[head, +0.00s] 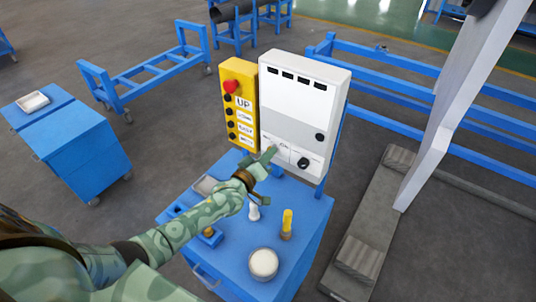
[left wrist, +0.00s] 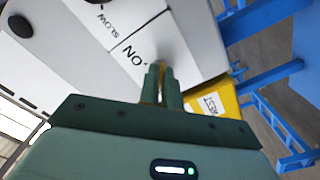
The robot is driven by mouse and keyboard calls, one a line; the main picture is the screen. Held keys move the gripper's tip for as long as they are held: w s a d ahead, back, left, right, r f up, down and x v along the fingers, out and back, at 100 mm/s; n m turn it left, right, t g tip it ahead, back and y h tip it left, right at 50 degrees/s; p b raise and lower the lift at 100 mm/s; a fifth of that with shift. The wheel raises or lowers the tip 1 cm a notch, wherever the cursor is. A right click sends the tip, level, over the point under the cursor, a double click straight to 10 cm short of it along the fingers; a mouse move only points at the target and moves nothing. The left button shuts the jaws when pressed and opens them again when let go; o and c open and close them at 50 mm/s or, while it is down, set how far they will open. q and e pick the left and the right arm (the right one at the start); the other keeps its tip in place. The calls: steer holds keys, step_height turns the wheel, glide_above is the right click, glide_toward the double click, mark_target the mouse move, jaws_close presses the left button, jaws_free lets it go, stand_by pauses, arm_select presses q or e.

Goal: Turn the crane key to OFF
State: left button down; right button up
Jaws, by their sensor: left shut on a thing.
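My left gripper (head: 271,155) reaches to the left part of this lower panel. In the left wrist view its fingers (left wrist: 162,88) are closed together on the crane key, which they almost wholly hide. The ON label (left wrist: 133,56) shows just left of the fingertips, and SLOW is printed farther up. The OFF label and the key's exact angle cannot be made out. My right gripper is not in view.
A yellow button box (head: 240,105) with a red stop button is left of the white box. On the blue cart (head: 300,230) are a round white-filled dish (head: 264,264), a yellow-handled tool (head: 287,224) and a small white bottle (head: 254,212). Blue rails stand behind at right.

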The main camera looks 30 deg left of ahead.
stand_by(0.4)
arm_select(q)
steer(key=c, duration=1.6)
jaws_free()
steer(key=s+a, duration=0.2)
steer(key=s, duration=1.4)
steer(key=shift+s+a+p, duration=0.15)
steer(key=shift+p, duration=0.2)
steer(key=shift+f, duration=0.1)
